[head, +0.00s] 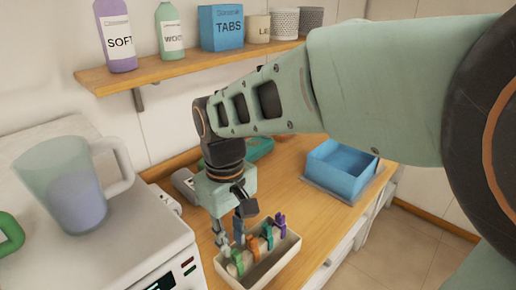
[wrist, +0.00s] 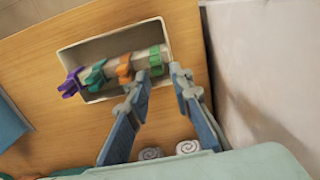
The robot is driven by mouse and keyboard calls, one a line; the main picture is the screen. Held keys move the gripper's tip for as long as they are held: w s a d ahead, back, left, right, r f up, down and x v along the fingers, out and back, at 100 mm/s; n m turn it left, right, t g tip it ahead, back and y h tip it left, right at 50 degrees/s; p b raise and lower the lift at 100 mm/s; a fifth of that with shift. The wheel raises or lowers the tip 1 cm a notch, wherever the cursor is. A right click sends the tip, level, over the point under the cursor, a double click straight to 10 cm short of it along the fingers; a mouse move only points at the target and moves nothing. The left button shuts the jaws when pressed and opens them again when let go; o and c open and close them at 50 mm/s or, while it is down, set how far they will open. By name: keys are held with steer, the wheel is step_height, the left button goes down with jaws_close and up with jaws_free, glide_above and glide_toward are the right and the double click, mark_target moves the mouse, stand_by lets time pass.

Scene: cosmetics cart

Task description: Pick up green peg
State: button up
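The green peg (wrist: 155,60) is clipped on a pale rod in a white box (wrist: 80,47), at the right end of the row in the wrist view. In the head view the green peg (head: 238,263) is nearest the left. My gripper (wrist: 160,77) has its fingers spread with nothing between them. In the wrist view the peg appears just beyond the fingertip gap, apart from the fingers. In the head view my gripper (head: 231,240) points down over the box's left end. The rod is partly hidden by the pegs.
An orange peg (wrist: 124,68), a teal peg (wrist: 95,75) and a purple peg (wrist: 70,84) share the rod. A blue bin (head: 342,170) stands right on the wooden counter. A measuring jug (head: 75,195) sits on the white machine. A shelf (head: 180,70) with bottles is above.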

mark_target(235, 252)
steer(key=f, duration=0.5)
steer(key=shift+d+f, duration=0.25)
steer(key=shift+f, duration=0.15)
steer(key=shift+c, duration=0.2)
steer(key=c, duration=0.5)
